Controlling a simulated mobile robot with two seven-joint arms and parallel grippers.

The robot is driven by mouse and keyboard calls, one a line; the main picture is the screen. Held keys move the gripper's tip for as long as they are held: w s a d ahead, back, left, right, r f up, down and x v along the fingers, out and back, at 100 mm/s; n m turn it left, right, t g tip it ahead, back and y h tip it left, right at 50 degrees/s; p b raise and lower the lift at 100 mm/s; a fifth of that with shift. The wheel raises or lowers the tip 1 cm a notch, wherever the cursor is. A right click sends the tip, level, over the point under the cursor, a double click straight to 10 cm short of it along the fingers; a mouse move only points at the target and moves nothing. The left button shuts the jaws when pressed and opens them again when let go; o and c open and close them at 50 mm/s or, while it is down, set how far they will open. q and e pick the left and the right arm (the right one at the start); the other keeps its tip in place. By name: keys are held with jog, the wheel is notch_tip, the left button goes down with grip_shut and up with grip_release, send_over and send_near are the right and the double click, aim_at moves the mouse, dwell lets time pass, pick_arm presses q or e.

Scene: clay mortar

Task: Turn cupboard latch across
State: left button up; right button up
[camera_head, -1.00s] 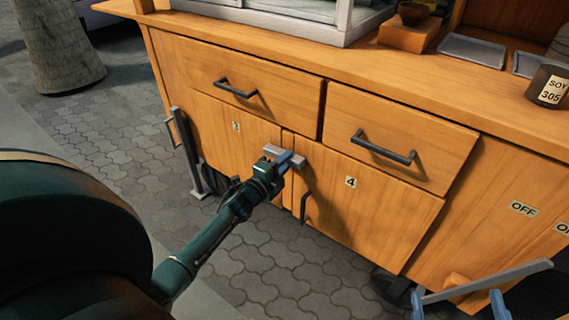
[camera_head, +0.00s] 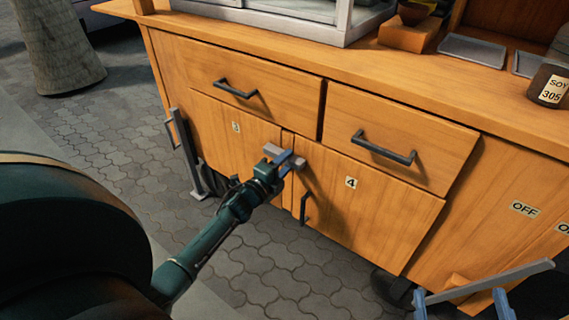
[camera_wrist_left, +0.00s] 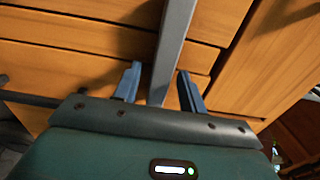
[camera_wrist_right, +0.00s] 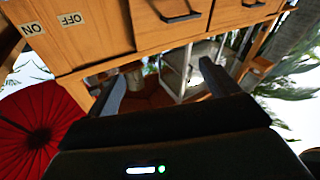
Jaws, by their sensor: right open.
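The grey bar latch (camera_head: 299,163) lies roughly level across the seam between the cupboard doors marked 3 (camera_head: 236,128) and 4 (camera_head: 351,182). My left gripper (camera_head: 283,160) is at the latch in the head view, and its fingers hide part of the bar. In the left wrist view the grey bar (camera_wrist_left: 175,40) runs between the two blue fingers, with a gap showing on each side. My left gripper (camera_wrist_left: 159,88) looks open around it. My right gripper (camera_head: 462,308) is open and empty at the lower right; its spread fingers also show in the right wrist view (camera_wrist_right: 162,88).
Drawers with dark handles (camera_head: 385,150) sit above the doors. Door 4 has a dark upright handle (camera_head: 304,207) close to the latch. A grey bar (camera_head: 486,282) with a wooden block is close to my right gripper. A soy jar (camera_head: 549,88) stands on the counter.

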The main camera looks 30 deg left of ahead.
pick_arm(q)
jog(key=s+p, duration=0.1)
jog(key=s, duration=0.3)
jog(key=s+p, duration=0.1)
jog(key=s, duration=0.3)
jog(key=s+a+p, duration=0.1)
jog(key=s, duration=0.4)
pick_arm(e)
jog(key=shift+w+d+f+m+g+h, duration=0.15)
jog(key=shift+d+m+g+h, duration=0.45)
jog(key=shift+h, duration=0.4)
